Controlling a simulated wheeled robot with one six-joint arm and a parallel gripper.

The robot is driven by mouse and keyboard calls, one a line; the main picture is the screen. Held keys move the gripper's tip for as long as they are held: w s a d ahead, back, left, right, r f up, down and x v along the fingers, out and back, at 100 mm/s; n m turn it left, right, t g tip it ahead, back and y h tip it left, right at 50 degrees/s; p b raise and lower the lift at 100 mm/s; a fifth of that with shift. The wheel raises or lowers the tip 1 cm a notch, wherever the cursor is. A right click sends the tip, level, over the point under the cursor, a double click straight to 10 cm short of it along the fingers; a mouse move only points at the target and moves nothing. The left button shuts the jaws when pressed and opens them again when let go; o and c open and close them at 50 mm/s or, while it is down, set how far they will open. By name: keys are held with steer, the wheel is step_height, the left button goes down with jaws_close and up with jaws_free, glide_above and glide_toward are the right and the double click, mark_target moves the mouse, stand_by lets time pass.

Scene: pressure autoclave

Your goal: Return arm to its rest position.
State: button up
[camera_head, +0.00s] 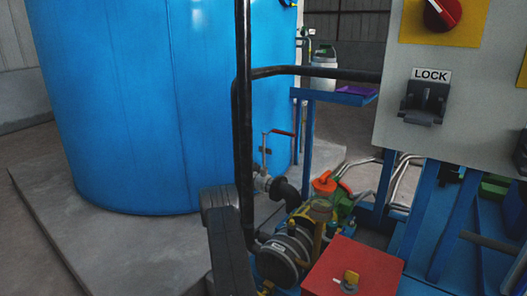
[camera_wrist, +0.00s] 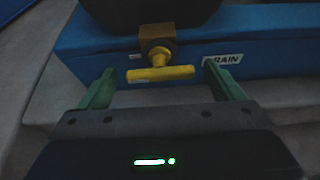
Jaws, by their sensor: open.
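My gripper (camera_wrist: 159,72) is open in the wrist view, with its two green fingers wide apart. A yellow T-shaped valve handle (camera_wrist: 160,74) on a brass body (camera_wrist: 158,38) shows between the fingertips, with a gap on each side. I cannot tell whether it is between the fingers or just past them. The valve sits at a blue beam (camera_wrist: 270,40) with a label ending in "RAIN" (camera_wrist: 223,59). In the head view a dark arm link of mine reaches down at the lower middle. My gripper does not show there.
A large blue tank (camera_head: 165,100) stands at the left on a concrete slab (camera_head: 130,240). A black pipe (camera_head: 243,120), a pump (camera_head: 285,255) and a red box (camera_head: 352,268) crowd the middle. A grey panel with a LOCK latch (camera_head: 424,98) is at the right.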

steer(key=p+v, duration=0.4)
steer(key=v, duration=0.8)
steer(key=b+x, duration=0.5)
steer(key=x, duration=0.8)
steer(key=shift+w+d+f, duration=0.1)
steer(key=shift+f, duration=0.05)
steer(key=shift+w+d, duration=0.15)
steer(key=shift+w, duration=0.1)
steer(key=shift+n+h+p, duration=0.4)
steer(key=shift+n+p, duration=0.15)
steer(key=shift+n, duration=0.15)
steer(key=shift+n+g+h+p, duration=0.55)
steer(key=shift+n+h, duration=0.15)
steer(key=shift+n, duration=0.5)
steer(key=n+h, duration=0.1)
steer(key=n, duration=0.1)
steer(key=shift+n+g+h, duration=0.25)
steer(key=shift+n+h, duration=0.65)
steer(key=shift+n, duration=0.4)
